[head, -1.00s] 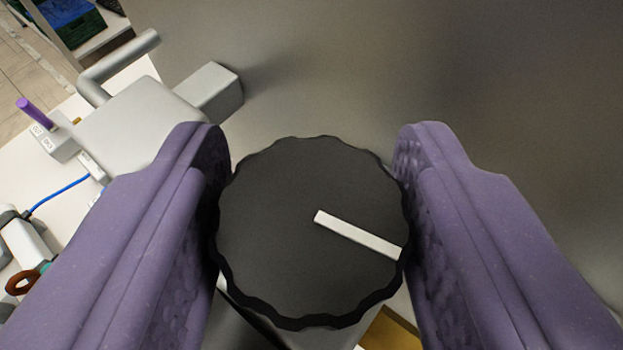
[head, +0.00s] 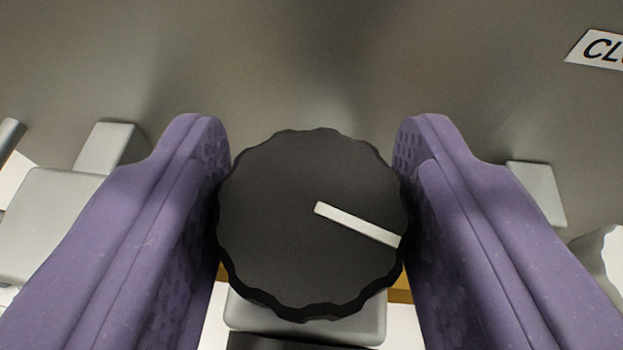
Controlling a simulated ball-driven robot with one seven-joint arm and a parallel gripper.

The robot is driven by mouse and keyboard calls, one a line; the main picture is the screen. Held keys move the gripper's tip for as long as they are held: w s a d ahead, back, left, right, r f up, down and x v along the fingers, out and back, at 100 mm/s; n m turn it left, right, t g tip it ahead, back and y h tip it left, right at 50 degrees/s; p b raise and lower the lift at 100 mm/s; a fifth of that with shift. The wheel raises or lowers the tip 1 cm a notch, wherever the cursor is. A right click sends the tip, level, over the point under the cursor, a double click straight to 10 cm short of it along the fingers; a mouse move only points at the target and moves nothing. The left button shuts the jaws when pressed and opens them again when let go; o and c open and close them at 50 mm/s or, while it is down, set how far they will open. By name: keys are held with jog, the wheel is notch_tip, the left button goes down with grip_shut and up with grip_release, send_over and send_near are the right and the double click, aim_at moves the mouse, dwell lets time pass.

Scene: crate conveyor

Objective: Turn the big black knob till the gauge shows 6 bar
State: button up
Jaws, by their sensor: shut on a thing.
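The big black knob (head: 290,220) with a scalloped rim fills the middle of the head view. A white pointer bar (head: 357,225) on its face runs from near the centre toward the lower right. My gripper (head: 312,190) has its two purple fingers on the left and right of the knob, shut on its rim. The gauge is not in view, so I cannot read the pressure.
A grey panel (head: 310,60) lies behind the knob. A white label (head: 598,48), cut off by the picture edge, begins "CL". Grey blocky fittings stand at left (head: 108,147) and right (head: 538,190).

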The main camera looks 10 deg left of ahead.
jog(key=m+h+b, duration=0.1)
jog(key=m+h, duration=0.1)
jog(key=h, duration=0.1)
jog(key=shift+a+m+b, duration=0.2)
jog(key=shift+m+b, duration=0.15)
jog(key=shift+m, duration=0.05)
jog(key=m+g+h, duration=0.1)
jog(key=m+h, duration=0.2)
jog(key=h, duration=0.1)
jog(key=shift+w+r+m+h+b, duration=0.1)
jog(key=shift+r+m+h+b, duration=0.05)
jog(key=shift+m+h+b, duration=0.2)
jog(key=m+g+h+p, duration=0.2)
jog(key=m+g+h, duration=0.1)
jog(key=m+h, duration=0.1)
jog(key=shift+d+m+g+h, duration=0.1)
jog(key=shift+m+g+h, duration=0.15)
jog(key=shift+m+g, duration=0.25)
jog(key=shift+m+g+h+p, duration=0.45)
jog(key=shift+m+g+h, duration=0.25)
jog(key=shift+m+g, duration=0.4)
jog(key=shift+m, duration=0.25)
jog(key=o, duration=1)
jog(key=shift+f, duration=0.2)
jog(key=shift+c, duration=0.2)
jog(key=v, duration=0.7)
jog(key=shift+a+r, duration=0.15)
jog(key=shift+a, duration=0.2)
